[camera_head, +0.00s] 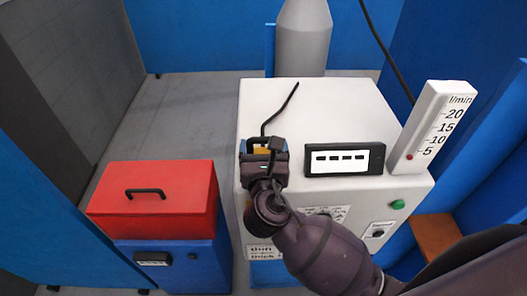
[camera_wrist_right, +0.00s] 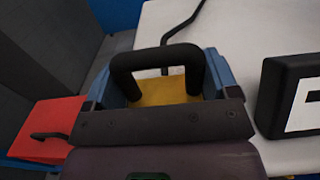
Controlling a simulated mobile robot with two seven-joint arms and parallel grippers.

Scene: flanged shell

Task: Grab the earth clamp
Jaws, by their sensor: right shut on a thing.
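The earth clamp (camera_head: 262,153) shows as a small orange-yellow piece at the left edge of the white machine's top. In the right wrist view the yellow clamp body (camera_wrist_right: 172,90) lies behind a black arched bar, with a black cable behind it. My right gripper (camera_head: 264,147) is shut on the clamp, its blue-grey fingers on both sides of the yellow body in the wrist view. The gripper and the arched bar hide much of the clamp. I cannot tell whether it touches the machine. My left gripper is not in view.
The white machine (camera_head: 310,105) carries a black display (camera_head: 344,159) and a flow gauge (camera_head: 432,128) to the right of the gripper. A grey cylinder (camera_head: 303,40) stands behind. A red-lidded box (camera_head: 155,190) on a blue base stands left. Grey floor is clear at back left.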

